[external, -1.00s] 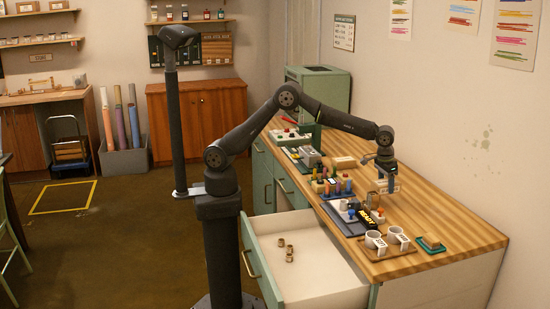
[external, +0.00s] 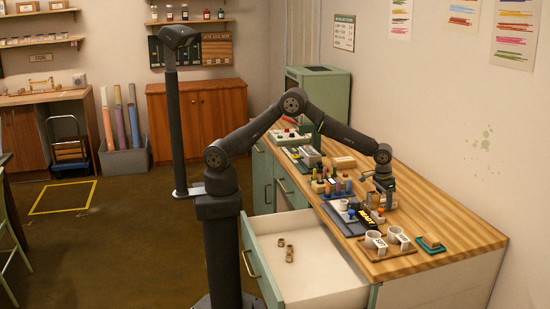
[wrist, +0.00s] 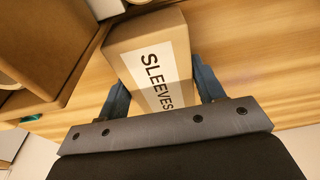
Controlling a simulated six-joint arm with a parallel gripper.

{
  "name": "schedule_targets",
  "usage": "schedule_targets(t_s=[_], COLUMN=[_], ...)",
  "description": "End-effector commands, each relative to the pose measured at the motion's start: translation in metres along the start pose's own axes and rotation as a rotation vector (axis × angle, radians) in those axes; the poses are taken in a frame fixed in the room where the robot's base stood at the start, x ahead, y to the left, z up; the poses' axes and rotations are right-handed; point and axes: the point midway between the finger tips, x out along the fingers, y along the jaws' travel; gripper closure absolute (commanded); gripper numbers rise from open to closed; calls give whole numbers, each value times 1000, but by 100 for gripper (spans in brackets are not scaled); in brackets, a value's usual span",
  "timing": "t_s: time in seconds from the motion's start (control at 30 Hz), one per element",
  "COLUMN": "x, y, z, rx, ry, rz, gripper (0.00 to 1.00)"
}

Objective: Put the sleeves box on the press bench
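The sleeves box (wrist: 150,55), a tan carton with a white label reading SLEEVES, lies between my gripper's two blue fingers in the wrist view. The fingers lie close along its two sides; whether they press on it cannot be told. In the external view my gripper (external: 381,194) is low over the wooden worktop, near the small items at its front, and the box cannot be made out there. No surface is readably marked as the press bench; a wooden bench (external: 40,97) stands at the back left.
An open drawer (external: 305,265) juts out in front. A brown box-like thing (wrist: 45,40) is close on the left in the wrist view.

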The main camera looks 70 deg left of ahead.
Motion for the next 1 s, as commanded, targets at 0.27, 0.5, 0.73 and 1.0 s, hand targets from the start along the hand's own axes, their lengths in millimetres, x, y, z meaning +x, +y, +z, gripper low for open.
schedule_targets(t_s=[0.27,0.5,0.73,1.0], x=[0,-12,-59,-108], y=[0,0,0,0], z=[0,-1,-1,-1], rx=[0,0,0,0], ry=[0,1,2,1], rz=[0,0,1,0], gripper=[19,19,19,19])
